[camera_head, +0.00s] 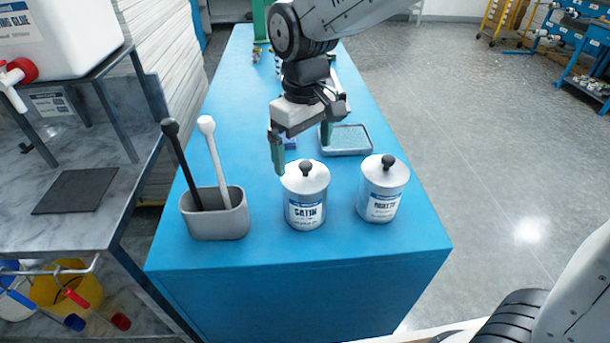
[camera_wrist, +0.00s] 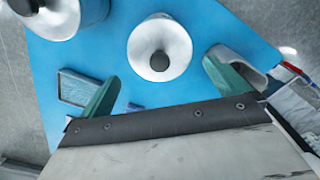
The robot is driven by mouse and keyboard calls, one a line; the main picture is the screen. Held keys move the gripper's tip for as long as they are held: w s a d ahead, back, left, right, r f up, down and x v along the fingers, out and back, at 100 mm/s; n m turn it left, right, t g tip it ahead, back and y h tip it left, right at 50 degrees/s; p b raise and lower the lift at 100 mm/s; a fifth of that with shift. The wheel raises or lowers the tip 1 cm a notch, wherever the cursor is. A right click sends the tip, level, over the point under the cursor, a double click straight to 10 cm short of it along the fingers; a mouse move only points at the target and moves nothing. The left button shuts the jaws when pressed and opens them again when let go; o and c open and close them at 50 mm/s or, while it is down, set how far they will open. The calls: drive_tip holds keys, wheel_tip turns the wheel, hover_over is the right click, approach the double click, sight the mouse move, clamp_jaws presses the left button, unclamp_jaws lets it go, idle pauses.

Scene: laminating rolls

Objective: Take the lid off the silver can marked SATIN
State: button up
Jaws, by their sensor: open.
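The silver can marked SATIN (camera_head: 306,207) stands upright on the blue table, its label facing the head camera. Its silver lid (camera_head: 290,177) with a dark round knob (camera_head: 306,166) is on top. In the wrist view the lid (camera_wrist: 176,39) and knob (camera_wrist: 159,61) show from above, ahead of the fingertips. My gripper (camera_head: 303,152) is open and empty, above and just behind the can in the head view. Its green fingers (camera_wrist: 160,82) are spread wide, with the lid beyond the gap between them. No contact with the knob shows.
A second silver can (camera_head: 382,194) with a similar lid stands close on the right. A grey holder (camera_head: 217,221) with a black and a white handled tool stands on the left. A shallow tray (camera_head: 346,151) lies behind the cans. The table's front strip (camera_head: 300,256) is clear.

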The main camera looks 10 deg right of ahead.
sight(305, 163)
drive_tip(key=f, duration=0.5)
drive_tip(key=shift+s+d, duration=0.1)
drive_tip(key=shift+s, duration=0.1)
drive_tip(key=c, duration=0.7)
